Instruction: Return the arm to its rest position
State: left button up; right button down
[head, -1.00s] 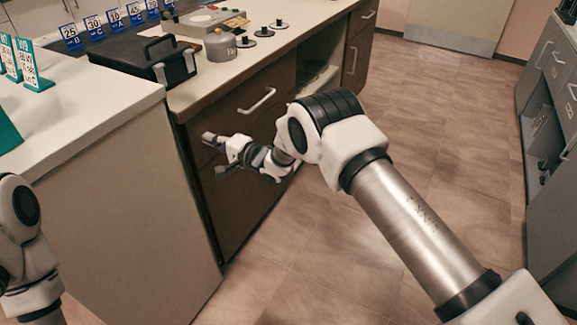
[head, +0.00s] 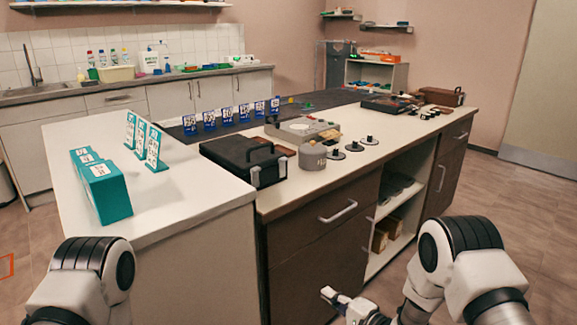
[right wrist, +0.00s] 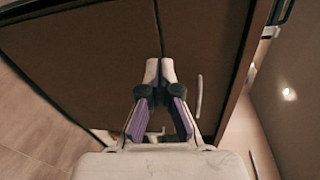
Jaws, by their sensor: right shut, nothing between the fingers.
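My right arm comes in from the lower right in the head view. Its gripper (head: 333,296) is low in front of the brown drawer front (head: 330,215) of the island. The right wrist view shows its fingers (right wrist: 160,72) shut together with nothing between them, in front of a dark brown cabinet front (right wrist: 90,60). I cannot tell whether the fingertips touch that front. My left arm shows at the lower left of the head view, and its gripper is out of the picture.
The island's white countertop (head: 185,205) carries teal boxes (head: 103,190), a black case (head: 235,158), a grey canister (head: 312,157) and small black-based weights (head: 353,146). A drawer handle (head: 338,212) sticks out near the right gripper. Open floor (head: 530,215) lies to the right.

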jog(key=s+d+f+n+g+h, duration=0.1)
jog(key=s+d+f+g+h, duration=0.3)
jog(key=s, duration=0.6)
jog(key=s+d+f+n+g+h, duration=0.1)
jog(key=s+d+f+n+g, duration=0.15)
jog(key=s+f, duration=0.6)
jog(key=s+d+f+n+g+h, duration=0.1)
jog(key=s+d+f+g+h, duration=0.2)
jog(key=s, duration=0.8)
jog(key=s+d+n+g+h, duration=0.25)
jog(key=s+n, duration=0.25)
jog(key=s, duration=0.5)
notch_tip(320, 180, up, 16)
jog(key=n+g+p, duration=0.1)
jog(key=n+p, duration=0.1)
jog(key=p, duration=1.4)
jog(key=shift+d+r+y+p, duration=0.25)
jog(key=shift+d+y+p, duration=0.05)
jog(key=shift+y+p, duration=0.1)
jog(key=shift+s, duration=0.15)
